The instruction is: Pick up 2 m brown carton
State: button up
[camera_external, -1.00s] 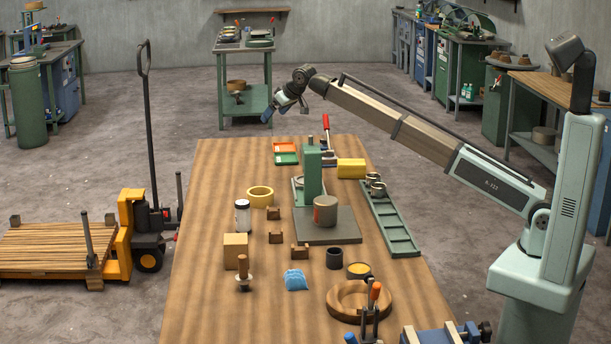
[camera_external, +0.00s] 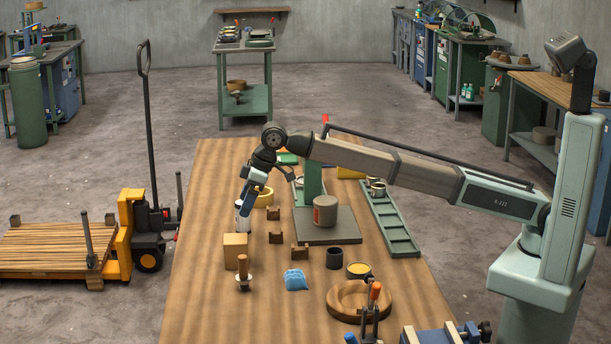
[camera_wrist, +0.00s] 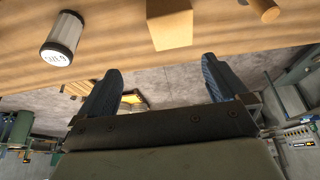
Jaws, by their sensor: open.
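The brown carton (camera_external: 235,251) is a plain tan box standing on the left part of the wooden table. In the wrist view the carton (camera_wrist: 170,24) is at the top middle, partly cut off by the frame edge, ahead of and between my fingers. My gripper (camera_external: 243,210) hangs above the table, beyond the carton and close to the white jar (camera_external: 242,220), which it partly covers. In the wrist view my gripper (camera_wrist: 163,88) has its two blue fingers wide apart with nothing between them. It is apart from the carton.
The white jar (camera_wrist: 62,36) stands beside the carton. A green press (camera_external: 311,178) rises behind. The table's left strip (camera_external: 199,250) is clear.

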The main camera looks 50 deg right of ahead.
aim_at(236, 238)
jog(key=a+f, duration=0.1)
jog(key=f, duration=0.1)
jog(key=a+f, duration=0.1)
jog(key=f, duration=0.2)
jog(key=a+f, duration=0.1)
jog(key=f, duration=0.2)
jog(key=shift+w+a+f, duration=0.1)
jog(key=shift+w+a, duration=0.2)
jog(key=shift+s+x, duration=0.15)
jog(key=shift+x, duration=1.2)
jog(key=shift+s+x, duration=0.15)
jog(key=shift+x, duration=1.15)
jog(key=shift+d+f, duration=0.1)
jog(key=shift+d, duration=0.05)
jog(key=shift+c, duration=0.2)
jog(key=c, duration=1)
jog(key=shift+c, duration=0.3)
